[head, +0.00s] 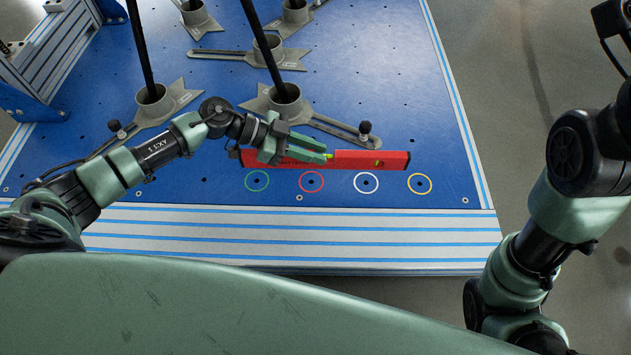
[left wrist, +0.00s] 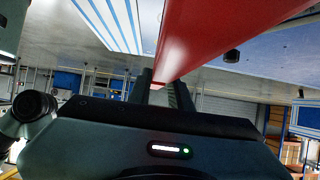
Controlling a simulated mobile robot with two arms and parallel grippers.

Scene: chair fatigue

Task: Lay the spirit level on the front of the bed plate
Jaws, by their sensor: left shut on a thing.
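The red spirit level (head: 372,158) lies lengthwise across the front part of the blue bed plate (head: 440,120) in the head view, just behind a row of coloured rings. My left gripper (head: 325,153) is shut on the level near its middle and hides part of it. In the left wrist view the level (left wrist: 205,35) runs as a red bar between the dark fingers (left wrist: 163,93). I cannot tell whether the level touches the plate or is held just above it. My right gripper is not in view; only my right arm shows at the right.
Green, red, white and yellow rings (head: 366,183) mark the plate in front of the level. Grey clamped feet with black posts (head: 285,98) stand close behind it. A blue-striped front edge (head: 300,235) lies nearest me. A frame (head: 50,65) stands at the left.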

